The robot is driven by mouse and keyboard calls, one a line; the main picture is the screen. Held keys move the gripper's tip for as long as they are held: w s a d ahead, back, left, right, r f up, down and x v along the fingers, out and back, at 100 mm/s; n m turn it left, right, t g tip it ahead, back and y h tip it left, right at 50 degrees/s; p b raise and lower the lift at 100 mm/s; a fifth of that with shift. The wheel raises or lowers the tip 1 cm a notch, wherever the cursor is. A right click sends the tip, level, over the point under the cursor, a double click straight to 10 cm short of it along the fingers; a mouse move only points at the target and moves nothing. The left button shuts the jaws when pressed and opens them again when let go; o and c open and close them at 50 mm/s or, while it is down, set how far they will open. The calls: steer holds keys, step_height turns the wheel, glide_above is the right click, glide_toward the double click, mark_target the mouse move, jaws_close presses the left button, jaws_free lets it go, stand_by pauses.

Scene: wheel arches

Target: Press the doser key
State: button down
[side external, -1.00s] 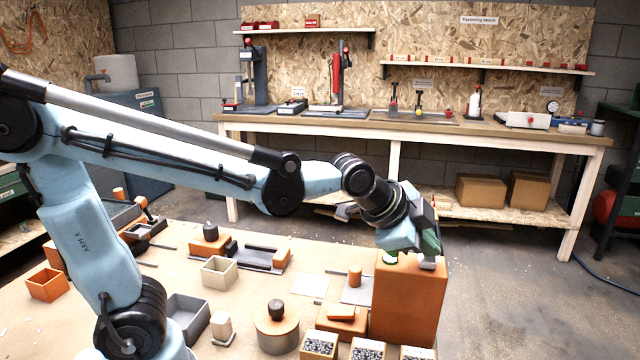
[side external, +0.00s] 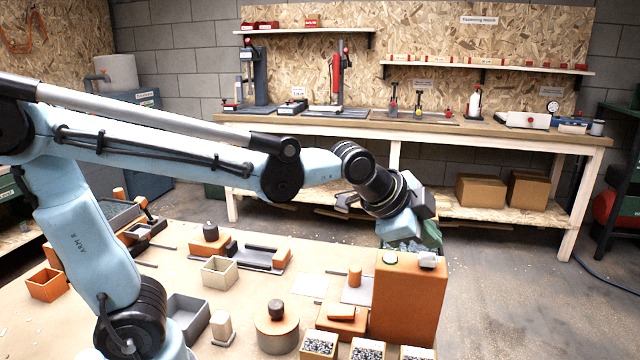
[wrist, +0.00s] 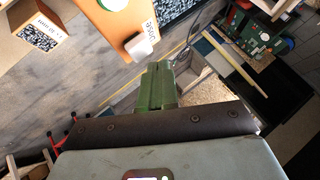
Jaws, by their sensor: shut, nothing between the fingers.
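The doser is a tall orange box (side external: 408,300) at the right end of the low table. On its top sit a white key (side external: 428,260) at the right and a round green-and-white button (side external: 390,258) at the left. The wrist view shows the white key (wrist: 140,46) beside a "DOSE" label (wrist: 150,25), and part of the green button (wrist: 115,3) at the top edge. My gripper (side external: 432,240) has its green fingers shut and empty, just behind and above the box top. In the wrist view the fingers (wrist: 157,85) are apart from the key.
Open boxes of dark granules (side external: 367,349) stand in front of the doser. Bare floor lies right of the doser; a long workbench (side external: 480,135) stands behind.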

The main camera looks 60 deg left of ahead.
mark_target(423, 258)
steer(key=shift+r, duration=2.5)
steer(key=s+a+f+n+g, duration=0.1)
steer(key=s+a+f+n, duration=0.2)
steer(key=s+f+n, duration=0.2)
steer(key=s+a+f+n+g+y, duration=0.1)
steer(key=s+a+f+n, duration=0.3)
steer(key=s, duration=0.4)
step_height(423, 258, down, 3)
steer(key=shift+r+n, duration=0.15)
steer(key=shift+n, duration=0.75)
